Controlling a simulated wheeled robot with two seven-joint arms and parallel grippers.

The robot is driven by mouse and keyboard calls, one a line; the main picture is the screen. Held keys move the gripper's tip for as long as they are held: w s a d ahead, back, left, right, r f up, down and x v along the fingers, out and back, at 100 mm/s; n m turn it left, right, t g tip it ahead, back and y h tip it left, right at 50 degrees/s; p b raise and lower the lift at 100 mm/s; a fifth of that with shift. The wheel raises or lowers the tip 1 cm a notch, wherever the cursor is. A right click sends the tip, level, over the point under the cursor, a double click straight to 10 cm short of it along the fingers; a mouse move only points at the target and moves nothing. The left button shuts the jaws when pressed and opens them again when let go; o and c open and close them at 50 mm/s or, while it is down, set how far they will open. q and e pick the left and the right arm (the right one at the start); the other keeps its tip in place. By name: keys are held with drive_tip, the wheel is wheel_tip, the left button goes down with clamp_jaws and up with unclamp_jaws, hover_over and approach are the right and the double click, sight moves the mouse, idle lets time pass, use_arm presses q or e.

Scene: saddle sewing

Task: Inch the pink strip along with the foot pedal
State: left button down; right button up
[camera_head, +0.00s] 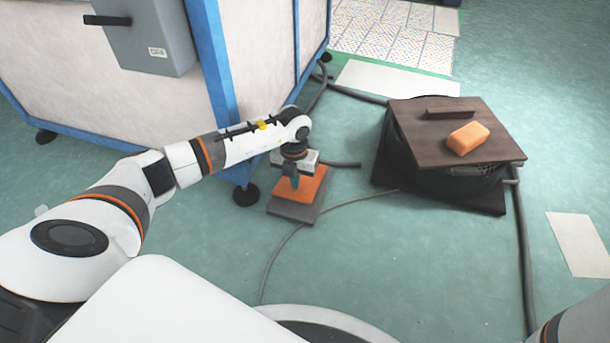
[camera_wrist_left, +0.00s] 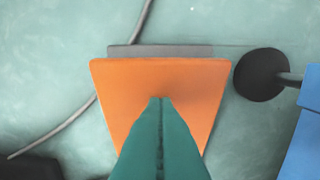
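The foot pedal, an orange plate (camera_head: 311,187) on a grey base (camera_head: 292,212), lies on the green floor beside the machine's blue corner post. My left gripper (camera_head: 291,187) reaches down over it from above. In the left wrist view the orange pedal plate (camera_wrist_left: 205,85) fills the middle, and the gripper's green fingers (camera_wrist_left: 161,100) lie together over it with no gap and nothing between them. Whether the fingertips touch the plate I cannot tell. The pink strip is not in view. My right gripper is not in view; only a piece of that arm shows at the lower right.
A white cabinet (camera_head: 258,45) with blue posts stands left on black feet (camera_head: 246,195). A grey switch box (camera_head: 150,38) is on it. A dark bin with a brown lid (camera_head: 410,130) and an orange block (camera_head: 467,138) stands right. Cables (camera_head: 272,262) cross the floor.

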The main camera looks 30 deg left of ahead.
use_arm(q)
drive_tip(key=shift+f, duration=0.2)
drive_tip(key=shift+f+b, duration=0.5)
drive_tip(key=shift+f, duration=1.1)
idle(5.3)
wheel_tip(320, 180, up, 6)
drive_tip(key=p, duration=0.6)
